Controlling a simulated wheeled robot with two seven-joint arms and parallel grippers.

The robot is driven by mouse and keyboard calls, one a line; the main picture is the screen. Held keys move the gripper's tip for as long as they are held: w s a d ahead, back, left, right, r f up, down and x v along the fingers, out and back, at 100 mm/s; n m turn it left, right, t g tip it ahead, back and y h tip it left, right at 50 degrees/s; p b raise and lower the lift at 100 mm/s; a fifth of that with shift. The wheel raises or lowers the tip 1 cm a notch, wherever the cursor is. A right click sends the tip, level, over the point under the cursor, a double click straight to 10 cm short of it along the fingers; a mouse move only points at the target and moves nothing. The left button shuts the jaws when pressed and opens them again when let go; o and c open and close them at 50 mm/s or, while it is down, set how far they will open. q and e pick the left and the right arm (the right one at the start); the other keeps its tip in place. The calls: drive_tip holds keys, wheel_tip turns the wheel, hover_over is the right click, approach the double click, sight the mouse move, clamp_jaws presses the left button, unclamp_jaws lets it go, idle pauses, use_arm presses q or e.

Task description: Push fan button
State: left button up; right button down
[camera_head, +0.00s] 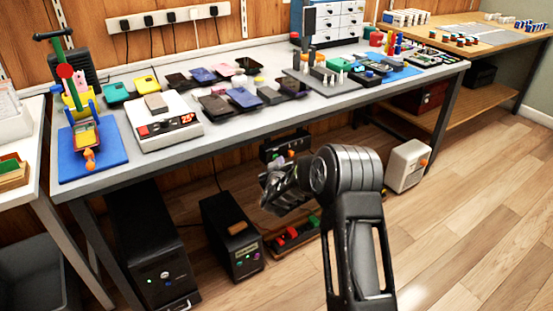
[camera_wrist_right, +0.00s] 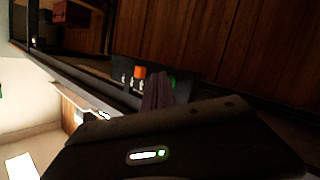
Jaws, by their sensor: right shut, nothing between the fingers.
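My right gripper (camera_head: 272,192) reaches in under the workbench and points away from me. In the right wrist view its fingers (camera_wrist_right: 158,92) are together, with nothing between them. Just beyond the fingertips is a black panel (camera_wrist_right: 122,72) with an orange button (camera_wrist_right: 139,72), a green part and small pale parts. The fingers hide part of this panel, and I cannot tell whether they touch it. No part is readable as a fan button. My left gripper is out of view.
The grey workbench (camera_head: 225,135) carries phones and tools above my right arm. Black units (camera_head: 150,245) and (camera_head: 232,238) another black unit stand below it. A white box (camera_head: 408,165) stands to the right; floor there is clear.

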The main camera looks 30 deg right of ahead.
drive_tip(key=shift+s, duration=0.9)
drive_tip(key=s, duration=0.6)
drive_tip(key=shift+a, duration=0.1)
idle(0.6)
